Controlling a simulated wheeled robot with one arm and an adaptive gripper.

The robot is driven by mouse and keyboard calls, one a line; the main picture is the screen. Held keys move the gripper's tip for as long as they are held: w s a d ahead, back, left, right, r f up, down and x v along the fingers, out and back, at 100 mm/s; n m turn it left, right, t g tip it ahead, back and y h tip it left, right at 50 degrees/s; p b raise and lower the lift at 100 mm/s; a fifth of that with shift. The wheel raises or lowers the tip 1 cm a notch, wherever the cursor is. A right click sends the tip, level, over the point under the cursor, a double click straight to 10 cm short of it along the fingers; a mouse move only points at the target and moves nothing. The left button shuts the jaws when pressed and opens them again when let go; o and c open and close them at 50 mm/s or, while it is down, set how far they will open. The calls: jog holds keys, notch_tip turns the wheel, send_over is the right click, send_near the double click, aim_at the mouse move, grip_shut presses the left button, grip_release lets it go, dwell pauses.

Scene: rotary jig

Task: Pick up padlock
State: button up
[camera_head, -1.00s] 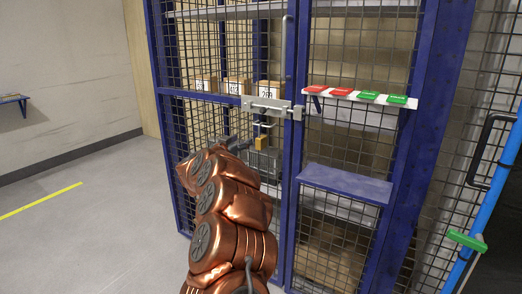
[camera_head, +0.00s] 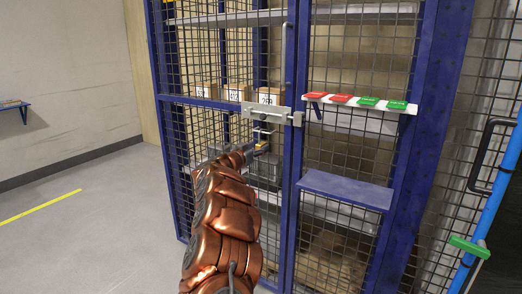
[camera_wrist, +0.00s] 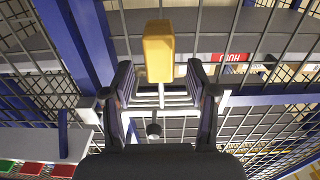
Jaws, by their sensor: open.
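The padlock (camera_wrist: 159,52) has a yellow body and shows at the top middle of the wrist view, between and just beyond the fingertips. My gripper (camera_wrist: 159,80) is open, with one dark finger on each side of the padlock's line and no visible contact. In the head view my gripper (camera_head: 246,150) is right at the padlock, in front of the cage door. The grey latch (camera_head: 266,108) is above the padlock.
A blue wire-mesh cage (camera_head: 291,200) stands close in front of my arm. A white strip with red and green tags (camera_head: 368,101) and a blue shelf (camera_head: 346,189) are to the right. Boxes (camera_head: 268,96) stand behind the mesh. Open floor (camera_head: 90,230) lies to the left.

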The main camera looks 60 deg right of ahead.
aim_at(261, 142)
jog(key=shift+d, duration=1.25)
grip_shut()
